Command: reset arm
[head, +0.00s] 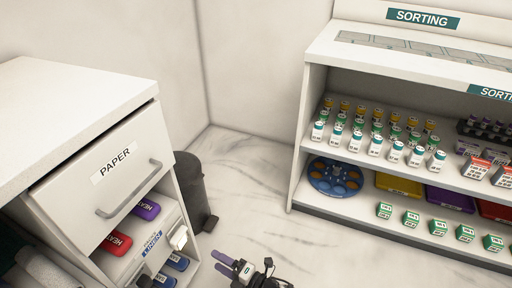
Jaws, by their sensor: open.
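My gripper (217,260) shows at the bottom centre of the head view, low over the pale marble floor. Its two purplish fingers point left and are a little apart, with nothing seen between them. It is to the right of the white cabinet (82,128) and to the left of the sorting shelf (293,140), apart from both. The rest of my arm is cut off by the lower edge of the picture.
A dark bin (189,190) stands beside the cabinet. The shelf holds several small bottles, a blue round rack (342,180) and green-white boxes (411,219). The floor (255,200) between is clear.

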